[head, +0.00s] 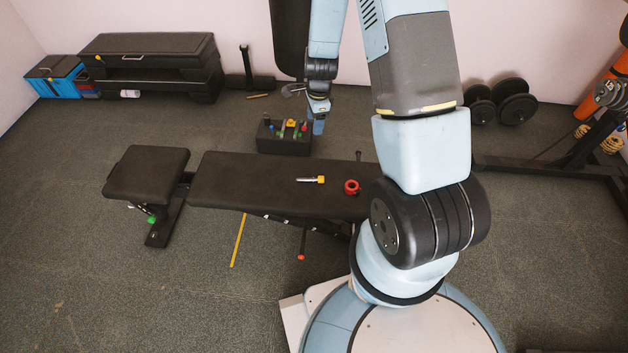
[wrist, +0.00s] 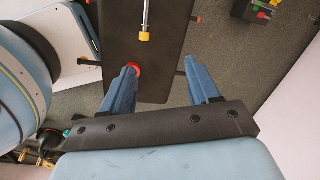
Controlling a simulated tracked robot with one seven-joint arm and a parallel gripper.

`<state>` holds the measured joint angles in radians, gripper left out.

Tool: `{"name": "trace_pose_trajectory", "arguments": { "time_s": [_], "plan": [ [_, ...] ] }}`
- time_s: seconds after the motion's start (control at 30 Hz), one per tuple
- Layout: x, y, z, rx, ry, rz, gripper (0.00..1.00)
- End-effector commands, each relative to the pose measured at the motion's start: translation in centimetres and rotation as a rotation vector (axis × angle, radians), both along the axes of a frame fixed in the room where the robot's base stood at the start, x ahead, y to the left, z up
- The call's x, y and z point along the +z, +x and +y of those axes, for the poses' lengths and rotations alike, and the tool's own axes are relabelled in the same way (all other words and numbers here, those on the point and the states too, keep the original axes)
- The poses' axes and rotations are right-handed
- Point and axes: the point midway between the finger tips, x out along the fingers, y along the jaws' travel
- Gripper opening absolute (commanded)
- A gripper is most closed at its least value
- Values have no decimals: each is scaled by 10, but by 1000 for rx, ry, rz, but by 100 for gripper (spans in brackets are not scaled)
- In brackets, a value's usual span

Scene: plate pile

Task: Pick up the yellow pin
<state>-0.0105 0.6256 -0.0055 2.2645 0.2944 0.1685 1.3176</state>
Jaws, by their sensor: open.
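The yellow pin (head: 320,180) lies on the black padded bench (head: 240,180). It has a silver shaft and a yellow head. It also shows at the top of the wrist view (wrist: 145,36), with its yellow head toward my gripper. My gripper (wrist: 161,64) is open and empty, with its blue fingers apart. The pin lies beyond the fingertips in that view, not between them. In the head view my gripper (head: 318,122) is near the black box behind the bench, apart from the pin.
A red collar (head: 352,187) lies on the bench to the right of the pin; the left finger partly overlaps it in the wrist view. A black box (head: 284,144) with coloured items stands on the floor behind the bench. The bench's left part is clear.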

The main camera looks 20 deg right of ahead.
Motion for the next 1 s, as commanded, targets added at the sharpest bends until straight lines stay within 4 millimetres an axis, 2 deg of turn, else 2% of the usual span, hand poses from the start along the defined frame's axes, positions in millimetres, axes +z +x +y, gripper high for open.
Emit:
{"name": "trace_pose_trajectory", "arguments": {
  "time_s": [0.03, 0.2, 0.4, 0.77, 1.0],
  "plan": [
    [-17, -3, -1, -35, -1, 17, 61],
    [-67, -10, -3, -161, -9, 55, 61],
    [-111, -21, -6, -275, -22, 85, 61],
    [-144, -27, -8, -336, -32, 98, 61],
    [-177, -27, -8, -334, -32, 98, 61]
  ]
}}
